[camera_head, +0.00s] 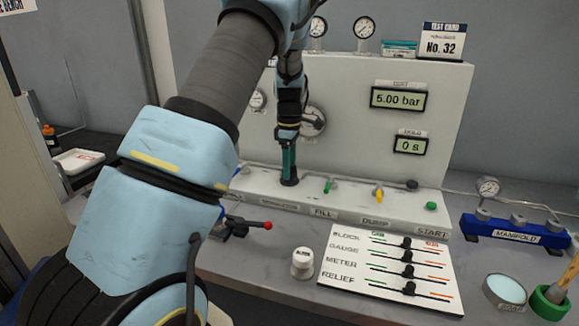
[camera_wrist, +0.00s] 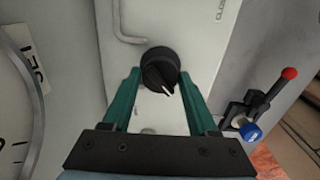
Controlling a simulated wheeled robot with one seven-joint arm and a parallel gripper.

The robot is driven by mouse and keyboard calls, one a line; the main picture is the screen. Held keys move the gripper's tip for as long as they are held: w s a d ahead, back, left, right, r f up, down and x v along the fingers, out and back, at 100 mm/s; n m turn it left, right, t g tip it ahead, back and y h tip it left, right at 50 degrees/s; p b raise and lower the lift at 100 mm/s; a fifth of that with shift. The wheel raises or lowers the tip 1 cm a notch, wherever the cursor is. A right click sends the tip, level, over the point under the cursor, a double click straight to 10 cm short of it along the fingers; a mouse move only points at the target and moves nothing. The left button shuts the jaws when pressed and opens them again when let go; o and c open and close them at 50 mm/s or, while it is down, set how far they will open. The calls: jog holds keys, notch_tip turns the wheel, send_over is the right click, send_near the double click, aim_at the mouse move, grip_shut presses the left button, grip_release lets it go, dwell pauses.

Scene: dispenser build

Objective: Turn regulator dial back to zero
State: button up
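The regulator dial (camera_wrist: 160,68) is a round black knob with a white pointer mark aimed to the lower right in the wrist view. In the head view the dark dial (camera_head: 289,182) sits on the bench's ledge under my fingers. My gripper (camera_wrist: 160,76) has two green fingers, spread apart, one on either side of the dial. The fingertips are very close to its sides; I cannot tell whether they touch. In the head view my gripper (camera_head: 289,176) points down at the dial. The upper display (camera_head: 398,98) reads 5.00 bar.
A red-tipped lever (camera_wrist: 274,96) stands right of my gripper in the wrist view. Along the ledge to the right are a green valve handle (camera_head: 328,186), a yellow one (camera_head: 379,193) and a green start button (camera_head: 431,206). A gauge (camera_head: 313,121) is close behind my gripper.

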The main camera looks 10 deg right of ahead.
jog(key=o, duration=0.4)
jog(key=shift+r, duration=0.1)
notch_tip(320, 180, up, 11)
jog(key=b, duration=0.3)
jog(key=shift+f, duration=0.2)
jog(key=s+a+f+m, duration=0.2)
jog(key=s+a+m, duration=0.15)
jog(key=a, duration=0.35)
jog(key=s+a+f+m, duration=0.2)
jog(key=s+a, duration=0.3)
jog(key=a, duration=0.1)
jog(key=s+a+f+m, duration=0.1)
jog(key=s+a+m, duration=0.1)
jog(key=s, duration=0.2)
jog(key=s+a+f+m+t, duration=0.1)
jog(key=s+a+f+m, duration=0.1)
jog(key=s, duration=0.3)
jog(key=s+a+f+m, duration=0.1)
jog(key=s+a+m, duration=0.3)
jog(key=s, duration=0.1)
jog(key=shift+s+a+f+t, duration=0.2)
jog(key=shift+s+f+t, duration=0.05)
jog(key=shift+f+t, duration=0.05)
